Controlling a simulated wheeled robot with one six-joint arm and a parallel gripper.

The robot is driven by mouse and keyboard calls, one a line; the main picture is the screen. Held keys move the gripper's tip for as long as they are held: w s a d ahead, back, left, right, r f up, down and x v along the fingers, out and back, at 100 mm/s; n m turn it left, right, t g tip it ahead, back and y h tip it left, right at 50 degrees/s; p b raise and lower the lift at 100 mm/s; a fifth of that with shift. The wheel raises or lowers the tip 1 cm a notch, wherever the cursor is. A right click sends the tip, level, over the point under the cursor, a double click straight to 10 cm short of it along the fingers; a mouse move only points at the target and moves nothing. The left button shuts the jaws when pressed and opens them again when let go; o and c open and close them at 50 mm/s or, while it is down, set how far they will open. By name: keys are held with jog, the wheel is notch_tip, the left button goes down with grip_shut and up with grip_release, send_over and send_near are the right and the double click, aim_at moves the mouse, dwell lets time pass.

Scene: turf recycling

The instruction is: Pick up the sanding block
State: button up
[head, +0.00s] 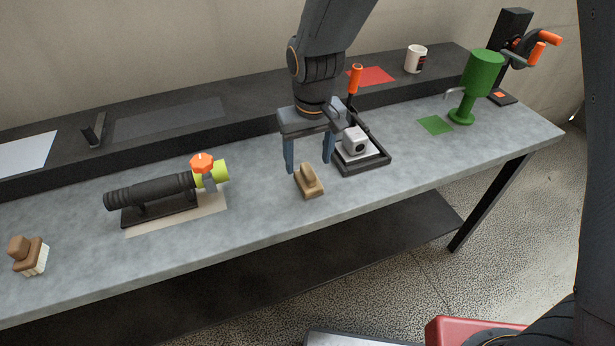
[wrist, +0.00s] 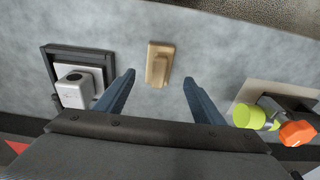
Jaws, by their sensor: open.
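The sanding block (head: 309,182), a small tan piece with a raised grip along its top, lies on the grey worktop near the front edge. It also shows in the wrist view (wrist: 159,64), upper middle, just past the fingertips and between their lines. My gripper (head: 309,166) is open and empty, pointing down above the worktop and slightly behind the block in the head view. In the wrist view my gripper (wrist: 159,78) has a blue-grey finger on each side. No finger appears to touch the block; the exact height above it is unclear.
A black-framed tray (head: 375,164) with a white-grey device stands close right of the block. A black cylinder with a lime end and orange knob (head: 160,190) stands left. A brown brush (head: 28,256) is far left, a green cup-shaped stand (head: 482,75) far right.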

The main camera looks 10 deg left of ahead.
aim_at(308, 170)
jog(key=shift+w+a+f+p, duration=0.1)
jog(key=shift+w+f+p, duration=0.15)
jog(key=shift+f+p, duration=0.85)
jog(key=shift+w+f+p, duration=0.15)
jog(key=shift+w+f, duration=0.05)
jog(key=shift+f, duration=1.8)
jog(key=c, duration=1.2)
notch_tip(308, 170, up, 10)
jog(key=b, duration=0.3)
